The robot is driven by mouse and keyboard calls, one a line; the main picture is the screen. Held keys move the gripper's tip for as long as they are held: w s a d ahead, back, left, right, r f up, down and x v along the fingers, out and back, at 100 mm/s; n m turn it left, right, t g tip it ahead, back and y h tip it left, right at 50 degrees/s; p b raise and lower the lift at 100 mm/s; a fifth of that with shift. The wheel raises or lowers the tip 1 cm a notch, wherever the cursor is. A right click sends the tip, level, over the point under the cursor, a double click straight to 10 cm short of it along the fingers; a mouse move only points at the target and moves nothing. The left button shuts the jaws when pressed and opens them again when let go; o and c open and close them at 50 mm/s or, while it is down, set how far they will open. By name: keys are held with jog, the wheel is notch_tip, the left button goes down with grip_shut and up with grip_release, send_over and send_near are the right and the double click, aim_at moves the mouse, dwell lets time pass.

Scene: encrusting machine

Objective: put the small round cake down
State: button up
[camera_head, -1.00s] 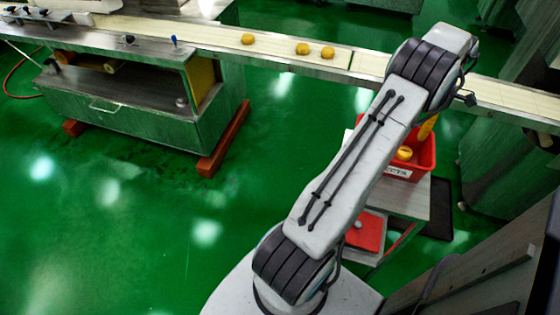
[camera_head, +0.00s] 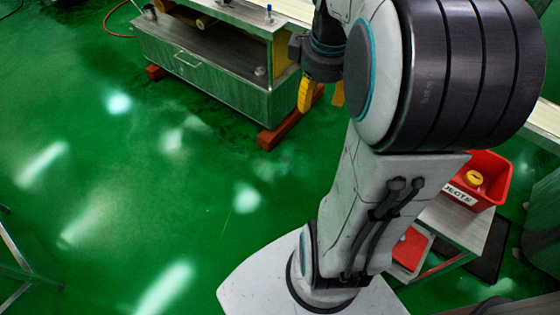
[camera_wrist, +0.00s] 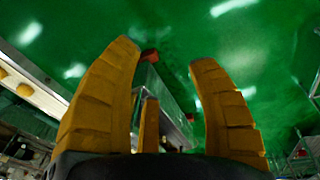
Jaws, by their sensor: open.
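A small round yellow cake (camera_head: 474,178) lies in the red bin (camera_head: 490,166) at the right of the head view. The bin carries a white label, partly cut off by my arm. My gripper (camera_head: 322,97) is open and empty, well to the left of the bin, above the green floor and in front of the steel machine. In the wrist view its yellow fingers (camera_wrist: 165,62) are spread apart with nothing between them. Small round cakes (camera_wrist: 25,89) also show at the left edge of the wrist view, on the conveyor (camera_wrist: 40,100).
The bin stands on a small grey table (camera_head: 478,228) with a red tray (camera_head: 409,248) below. The steel machine (camera_head: 200,70) stands on red feet (camera_head: 285,125) behind my gripper. Green floor (camera_head: 130,190) is open at the left.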

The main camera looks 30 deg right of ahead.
jog(key=s+a+f+m, duration=0.1)
jog(key=s+a, duration=0.3)
jog(key=a, duration=0.3)
jog(key=s+a+f+m+t+y, duration=0.1)
jog(key=s+a, duration=0.3)
jog(key=a, duration=0.4)
jog(key=shift+s+f, duration=0.35)
jog(key=shift+f, duration=0.05)
jog(key=w+p+v, duration=0.2)
jog(key=p+v, duration=0.5)
jog(key=v, duration=0.1)
jog(key=shift+r+t+p, duration=0.3)
jog(key=shift+p, duration=0.05)
jog(key=shift+s+d, duration=0.1)
jog(key=shift+s, duration=0.05)
